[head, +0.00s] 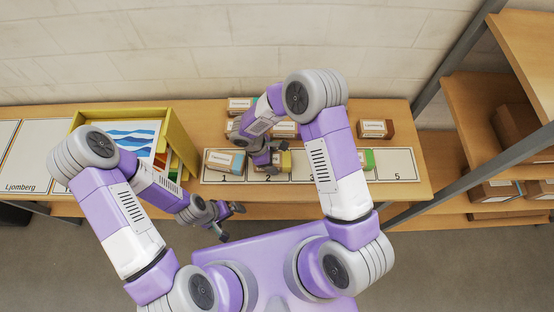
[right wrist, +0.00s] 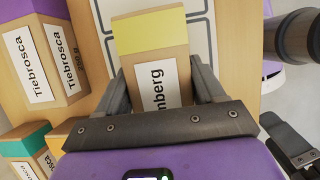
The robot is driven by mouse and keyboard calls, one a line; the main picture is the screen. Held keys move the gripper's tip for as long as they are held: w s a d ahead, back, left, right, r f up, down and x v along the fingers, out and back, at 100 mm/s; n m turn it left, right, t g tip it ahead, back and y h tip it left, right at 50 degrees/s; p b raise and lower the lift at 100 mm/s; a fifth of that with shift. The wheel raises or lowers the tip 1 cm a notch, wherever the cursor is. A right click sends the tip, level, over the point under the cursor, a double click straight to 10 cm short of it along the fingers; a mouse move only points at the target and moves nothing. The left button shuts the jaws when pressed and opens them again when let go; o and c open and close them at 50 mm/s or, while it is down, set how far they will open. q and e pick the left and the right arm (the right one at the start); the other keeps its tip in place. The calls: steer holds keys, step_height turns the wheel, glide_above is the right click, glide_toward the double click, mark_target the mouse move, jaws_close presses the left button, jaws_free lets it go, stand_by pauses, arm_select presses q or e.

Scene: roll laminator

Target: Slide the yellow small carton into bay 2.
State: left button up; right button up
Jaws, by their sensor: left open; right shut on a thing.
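The yellow small carton (head: 286,162) is at bay 2 of the numbered white strip (head: 384,165) in the head view, partly hidden by my right gripper (head: 268,158). In the right wrist view the carton (right wrist: 150,35) has a yellow end and a white label ending in "mberg". My right gripper (right wrist: 160,85) is shut on it, one finger on each side. I cannot tell whether the carton touches the strip. My left gripper (head: 231,222) is open and empty, in front of the table edge.
A blue-ended carton (head: 225,161) stands at bay 1 and a green-ended one (head: 368,160) right of bay 3. More cartons stand behind, one brown (head: 375,129). A yellow box (head: 178,141) is left; bay 5 (head: 398,163) is clear. Shelving (head: 485,90) stands right.

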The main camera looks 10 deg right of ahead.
mark_target(275, 159)
steer(key=shift+w+a, duration=0.1)
steer(key=shift+a, duration=0.5)
steer(key=o, duration=1.3)
steer(key=shift+o, duration=0.3)
steer(key=shift+r, duration=0.1)
steer(key=shift+r+p, duration=1.7)
steer(key=shift+r, duration=1.25)
